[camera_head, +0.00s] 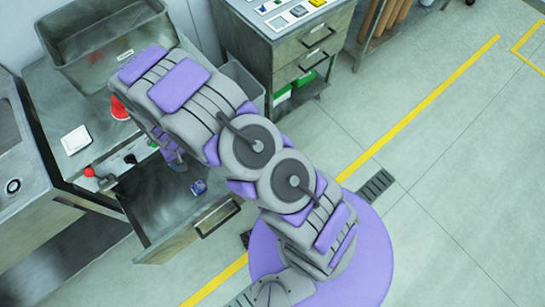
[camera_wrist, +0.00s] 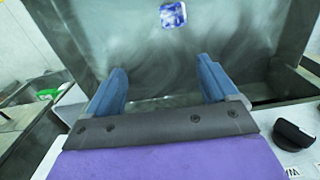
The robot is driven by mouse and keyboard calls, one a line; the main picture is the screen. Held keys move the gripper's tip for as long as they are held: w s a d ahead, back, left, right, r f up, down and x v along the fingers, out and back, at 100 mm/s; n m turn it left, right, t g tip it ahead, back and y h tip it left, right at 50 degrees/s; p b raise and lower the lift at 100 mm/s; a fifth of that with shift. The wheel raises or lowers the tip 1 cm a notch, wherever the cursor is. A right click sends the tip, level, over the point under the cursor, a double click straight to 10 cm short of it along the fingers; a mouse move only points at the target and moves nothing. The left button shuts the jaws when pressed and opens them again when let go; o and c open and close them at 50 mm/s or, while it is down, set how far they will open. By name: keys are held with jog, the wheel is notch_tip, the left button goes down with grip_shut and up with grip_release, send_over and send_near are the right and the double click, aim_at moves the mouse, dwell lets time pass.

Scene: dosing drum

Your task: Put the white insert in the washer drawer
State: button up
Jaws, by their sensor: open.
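A small white square piece (camera_head: 75,140), which looks like the white insert, lies flat on the metal counter at the left of the head view. A metal drawer (camera_head: 160,215) below the counter is pulled open, its front and handle facing the lower right. A small blue-and-white item (camera_head: 198,187) lies in it; it also shows at the top of the wrist view (camera_wrist: 173,14). My gripper (camera_wrist: 163,80) is open, with nothing between its two blue fingers, and faces the drawer's grey interior. My arm hides most of the gripper in the head view.
A grey bin (camera_head: 105,45) stands at the back of the counter. A red object (camera_head: 119,108) and a red knob (camera_head: 88,172) are near my arm. A drawer cabinet (camera_head: 285,50) stands behind. The floor (camera_head: 440,190) at right is clear.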

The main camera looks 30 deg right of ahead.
jog(key=s+d+r, duration=0.2)
jog(key=d+r, duration=0.3)
jog(key=r, duration=0.3)
jog(key=s+d+r+m, duration=0.1)
jog(key=s+d+r, duration=0.25)
jog(key=r, duration=0.45)
jog(key=s+d+r, duration=0.2)
jog(key=d+r, duration=0.3)
jog(key=r, duration=0.3)
jog(key=s+d+r, duration=0.3)
jog(key=s+r, duration=0.1)
jog(key=s, duration=0.3)
jog(key=s+d+r+m+g, duration=0.1)
jog(key=s+d+r, duration=0.2)
jog(key=s, duration=0.5)
jog(key=s+d+r, duration=0.4)
jog(key=s, duration=0.3)
jog(key=shift+s+r+g, duration=0.15)
jog(key=shift+r+g, duration=0.15)
jog(key=shift+r, duration=0.05)
